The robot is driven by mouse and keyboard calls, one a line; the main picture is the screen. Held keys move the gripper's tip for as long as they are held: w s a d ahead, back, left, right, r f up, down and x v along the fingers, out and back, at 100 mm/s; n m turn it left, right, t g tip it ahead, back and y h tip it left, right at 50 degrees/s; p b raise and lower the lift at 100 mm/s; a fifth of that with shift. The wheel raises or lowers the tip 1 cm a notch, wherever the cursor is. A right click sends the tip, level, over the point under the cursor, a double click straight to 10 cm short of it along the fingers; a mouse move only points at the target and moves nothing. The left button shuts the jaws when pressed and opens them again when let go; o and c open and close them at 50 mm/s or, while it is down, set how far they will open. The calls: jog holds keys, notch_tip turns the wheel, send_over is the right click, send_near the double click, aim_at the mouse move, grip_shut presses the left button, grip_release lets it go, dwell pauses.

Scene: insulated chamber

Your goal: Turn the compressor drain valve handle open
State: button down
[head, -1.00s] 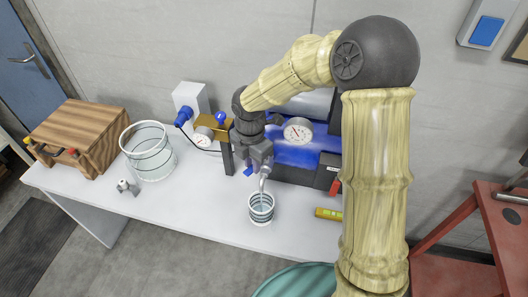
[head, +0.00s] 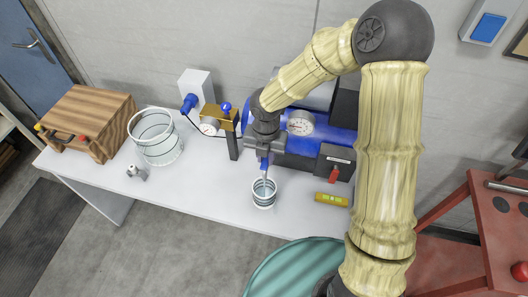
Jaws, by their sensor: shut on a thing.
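The blue compressor (head: 342,140) stands at the back of the white bench, partly hidden behind my arm. A blue drain valve handle (head: 264,165) shows just below my gripper (head: 263,155), in line with the drain spout (head: 264,177). My gripper points down at the compressor's front and is shut on the handle; its fingers hide most of the valve. A small ribbed clear bucket (head: 264,194) stands on the bench under the spout.
A pressure gauge (head: 300,123) and a brass regulator (head: 221,117) flank my wrist. A larger clear bucket (head: 156,140) and a wooden box (head: 90,122) stand left. A yellow level (head: 331,199) lies right. The bench (head: 205,185) front-left of the bucket is clear.

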aim_at(266, 160)
jog(key=shift+w, duration=0.1)
jog(key=c, duration=1.3)
grip_release()
jog(key=shift+w+d+r, duration=0.1)
jog(key=shift+w+r, duration=0.05)
jog(key=shift+r, duration=0.4)
jog(key=r, duration=1.6)
jog(key=shift+s+r, duration=0.15)
jog(key=shift+s, duration=0.05)
